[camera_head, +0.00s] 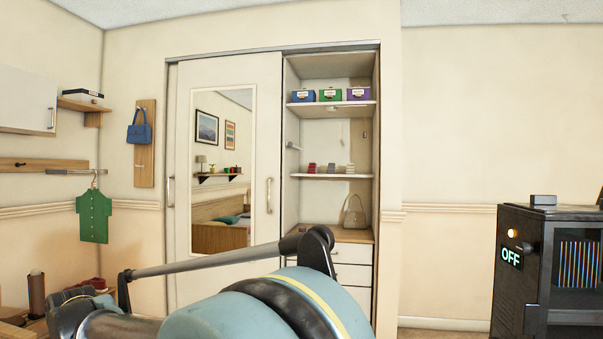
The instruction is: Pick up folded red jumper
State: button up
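A small folded red stack (312,169), which looks like folded clothing, sits on the middle shelf (325,176) of the open wardrobe section. It is small in the picture, so I cannot make out single garments. Grey and pale folded items (331,169) lie to its right on the same shelf. A dark red item (97,283) also shows low at the left, partly hidden; I cannot tell what it is. My arm crosses the bottom foreground, well short of the wardrobe. I see no gripper fingers.
The wardrobe's mirrored sliding door (222,170) covers its left part. Blue, green and purple boxes (330,95) stand on the upper shelf, and a handbag (354,213) stands below. A dark cabinet (517,280) marked OFF stands at right. A green shirt (94,215) hangs at left.

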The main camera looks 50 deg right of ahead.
aim_at(312, 168)
jog(key=u, duration=0.15)
jog(key=i, duration=0.1)
jog(key=z, duration=2.6)
jog(key=i, duration=3.25)
jog(key=u, duration=0.9)
